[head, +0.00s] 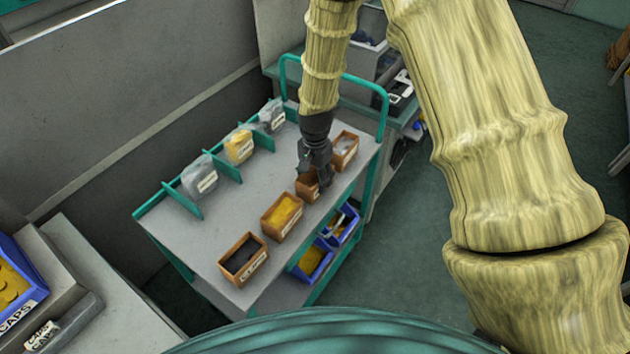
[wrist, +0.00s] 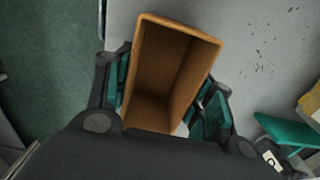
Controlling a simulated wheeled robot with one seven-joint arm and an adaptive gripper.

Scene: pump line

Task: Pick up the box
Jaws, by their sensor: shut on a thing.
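The box (wrist: 190,55) is an open-topped, orange-brown bin that looks empty in the wrist view. My gripper (wrist: 165,100) is shut on it, with one teal-padded finger against each side. In the head view the box (head: 305,190) is on or just above the cart's grey top; I cannot tell which. My gripper (head: 315,172) comes down on it from above and hides part of it.
Similar bins stand in the same row: one with dark contents (head: 243,262), one with yellow contents (head: 282,217), and one behind (head: 344,150). Teal dividers and labelled bags (head: 239,146) line the far side of the cart (head: 215,225). Blue bins (head: 312,262) sit on its lower shelf.

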